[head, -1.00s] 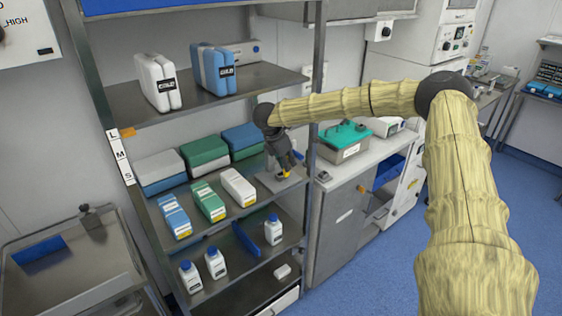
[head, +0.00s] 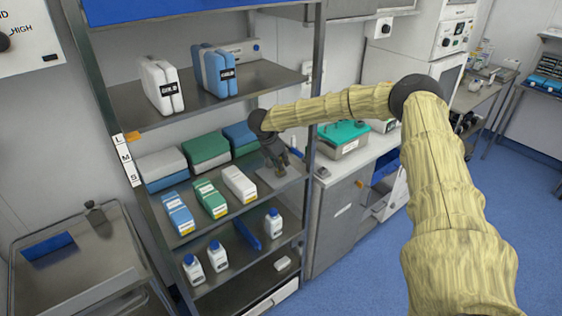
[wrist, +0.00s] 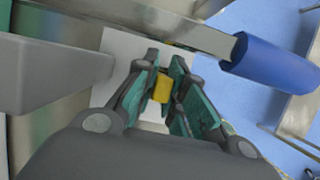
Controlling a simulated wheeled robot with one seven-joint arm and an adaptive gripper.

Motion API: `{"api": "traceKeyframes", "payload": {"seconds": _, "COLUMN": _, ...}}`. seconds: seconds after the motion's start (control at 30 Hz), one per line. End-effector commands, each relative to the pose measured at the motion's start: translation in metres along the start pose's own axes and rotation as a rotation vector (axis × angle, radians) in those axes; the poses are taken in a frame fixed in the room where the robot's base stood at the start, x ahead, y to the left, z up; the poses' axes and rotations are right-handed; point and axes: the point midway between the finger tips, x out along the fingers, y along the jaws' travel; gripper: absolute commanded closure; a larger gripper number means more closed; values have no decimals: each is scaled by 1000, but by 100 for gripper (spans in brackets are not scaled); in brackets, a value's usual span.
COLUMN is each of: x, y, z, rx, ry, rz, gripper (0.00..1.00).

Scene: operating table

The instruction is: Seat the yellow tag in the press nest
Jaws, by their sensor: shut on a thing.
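The small yellow tag (wrist: 161,93) sits between the finger pads of my gripper (wrist: 164,76) in the wrist view. My gripper is shut on it. Below the fingers is a pale flat plate (wrist: 118,46). In the head view my gripper (head: 281,165) points down over a grey plate (head: 292,177) at the right end of the middle shelf. The tag cannot be made out there. I cannot make out the nest itself, or whether the tag touches anything beneath it.
A metal bar with a thick blue handle (wrist: 272,65) lies close to the right of my fingers. A grey block (wrist: 60,72) stands close on the left. A white box (head: 240,184) and a shelf post (head: 311,150) flank my gripper in the head view.

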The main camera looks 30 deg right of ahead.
Motion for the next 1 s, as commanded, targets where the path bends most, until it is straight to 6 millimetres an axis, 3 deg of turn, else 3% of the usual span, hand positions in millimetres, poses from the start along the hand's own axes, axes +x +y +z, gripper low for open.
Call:
{"api": "traceKeyframes", "payload": {"seconds": 0.23, "x": 3, "y": 0, "z": -1, "rx": 0, "ry": 0, "rz": 0, "gripper": 100}}
{"api": "traceKeyframes", "payload": {"seconds": 0.27, "x": 2, "y": 0, "z": -1, "rx": 0, "ry": 0, "rz": 0, "gripper": 86}}
{"api": "traceKeyframes", "payload": {"seconds": 0.3, "x": 2, "y": 0, "z": -1, "rx": 0, "ry": 0, "rz": 0, "gripper": 79}}
{"api": "traceKeyframes", "payload": {"seconds": 0.4, "x": 2, "y": 0, "z": -1, "rx": 0, "ry": 0, "rz": 0, "gripper": 66}}
{"api": "traceKeyframes", "payload": {"seconds": 0.8, "x": -2, "y": 0, "z": 0, "rx": 0, "ry": 0, "rz": 1, "gripper": 66}}
{"api": "traceKeyframes", "payload": {"seconds": 1.0, "x": -23, "y": 1, "z": -1, "rx": 0, "ry": 0, "rz": 3, "gripper": 66}}
